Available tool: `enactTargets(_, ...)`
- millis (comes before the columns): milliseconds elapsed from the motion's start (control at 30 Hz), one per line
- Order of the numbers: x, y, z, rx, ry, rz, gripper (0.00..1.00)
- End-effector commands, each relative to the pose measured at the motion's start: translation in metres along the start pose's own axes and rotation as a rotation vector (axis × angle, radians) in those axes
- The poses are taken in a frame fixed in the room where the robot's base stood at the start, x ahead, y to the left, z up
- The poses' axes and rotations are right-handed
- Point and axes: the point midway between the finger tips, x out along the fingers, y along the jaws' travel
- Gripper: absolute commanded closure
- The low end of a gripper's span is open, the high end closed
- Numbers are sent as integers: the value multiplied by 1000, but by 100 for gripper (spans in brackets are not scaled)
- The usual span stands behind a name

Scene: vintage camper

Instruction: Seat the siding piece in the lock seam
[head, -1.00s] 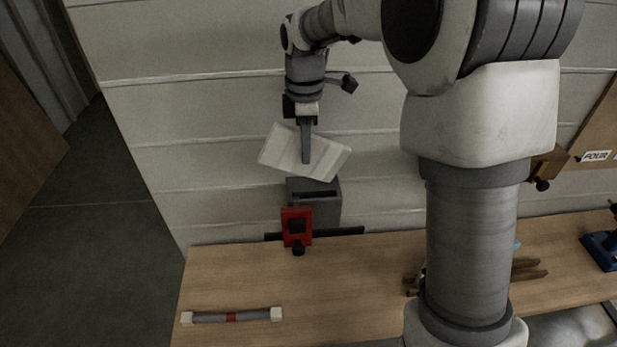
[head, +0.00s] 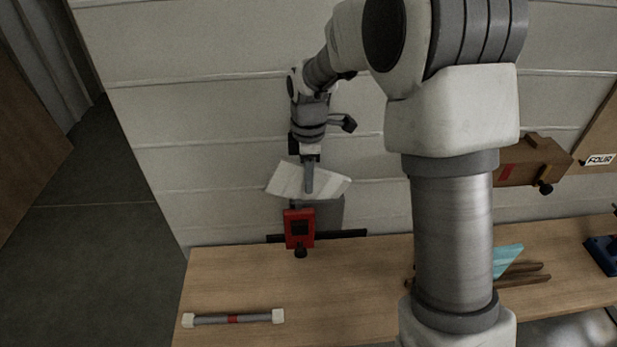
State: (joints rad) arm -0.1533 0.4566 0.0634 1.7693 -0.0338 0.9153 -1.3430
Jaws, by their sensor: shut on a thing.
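My gripper (head: 309,188) is shut on the siding piece (head: 334,186), a pale ribbed panel, and holds it up in front of the wall. The piece is tilted, with its face turned partly upward. Just below it stands a grey block (head: 330,211) behind a red clamp (head: 300,229) at the back of the bench. The siding piece hides the top of the grey block, where a dark slot showed earlier. I cannot tell whether the piece touches the block.
The wooden bench (head: 240,272) is clear around a grey rod with white ends (head: 230,319) at front left. Brown sticks (head: 525,277) and a light blue piece (head: 507,259) lie right of my arm. A blue tool (head: 603,253) is at far right.

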Motion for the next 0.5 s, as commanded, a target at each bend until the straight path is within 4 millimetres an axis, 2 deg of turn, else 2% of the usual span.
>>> enactTargets(33, 2, 0, 0, 0, 0, 0, 79)
enactTargets(200, 1, 0, 0, 0, 0, 0, 50)
enactTargets(500, 1, 0, 0, 0, 0, 0, 50)
